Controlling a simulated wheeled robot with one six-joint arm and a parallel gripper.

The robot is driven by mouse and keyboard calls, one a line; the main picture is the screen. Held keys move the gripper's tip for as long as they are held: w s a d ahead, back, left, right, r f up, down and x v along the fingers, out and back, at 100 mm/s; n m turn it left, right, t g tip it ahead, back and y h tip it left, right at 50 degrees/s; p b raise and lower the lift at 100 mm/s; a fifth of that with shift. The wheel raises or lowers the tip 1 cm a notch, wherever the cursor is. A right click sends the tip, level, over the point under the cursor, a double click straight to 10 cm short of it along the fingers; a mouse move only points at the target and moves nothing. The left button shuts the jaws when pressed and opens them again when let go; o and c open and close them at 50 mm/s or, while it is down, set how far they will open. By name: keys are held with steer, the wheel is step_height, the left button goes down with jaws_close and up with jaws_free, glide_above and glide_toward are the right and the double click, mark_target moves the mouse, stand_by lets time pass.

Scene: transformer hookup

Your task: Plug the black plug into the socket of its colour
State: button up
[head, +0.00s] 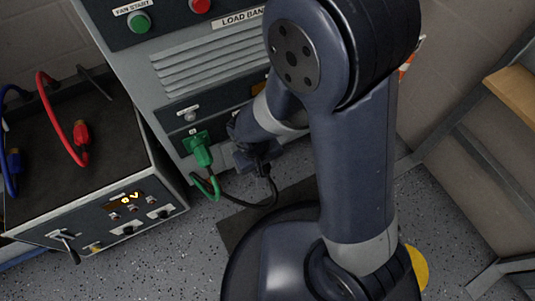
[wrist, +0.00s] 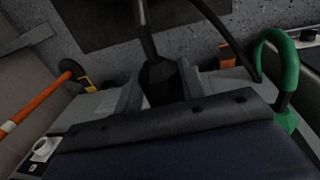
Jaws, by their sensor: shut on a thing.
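My gripper (head: 256,157) is at the lower front of the grey load bank cabinet, just right of the green plug. In the wrist view my gripper (wrist: 161,92) is shut on the black plug (wrist: 160,78), which sits between its two fingers. The black cable (head: 268,196) hangs from the plug and curves down to the left. The black socket is hidden behind my arm and gripper in the head view. I cannot tell whether the plug touches the panel.
A green plug (head: 200,151) sits at the load bank (head: 168,90) panel. A box at left carries a red plug (head: 81,131) and a blue plug (head: 14,161). The green cable (wrist: 283,58) loops close at right in the wrist view. An orange bar (wrist: 35,105) shows at left.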

stand_by(0.3)
steer(key=shift+w+a+p, duration=0.15)
steer(key=shift+w+a, duration=0.4)
steer(key=shift+w, duration=0.3)
steer(key=shift+w+a+p, duration=0.15)
steer(key=shift+w+a, duration=0.35)
steer(key=shift+w, duration=0.35)
steer(key=shift+w+a+p, duration=0.15)
steer(key=shift+w+a, duration=0.4)
steer(key=shift+w, duration=0.3)
steer(key=shift+w+a+p, duration=0.15)
steer(key=shift+w+a, duration=0.3)
steer(key=shift+w, duration=0.3)
steer(key=shift+w+a+p, duration=0.15)
steer(key=shift+w+a, duration=0.25)
steer(key=shift+w, duration=0.3)
steer(key=o, duration=1.2)
steer(key=r+p, duration=0.1)
steer(key=r, duration=0.1)
steer(key=r+p, duration=0.4)
steer(key=r, duration=0.1)
steer(key=shift+s+a, duration=0.25)
steer(key=shift+a, duration=0.15)
steer(key=shift+r, duration=0.1)
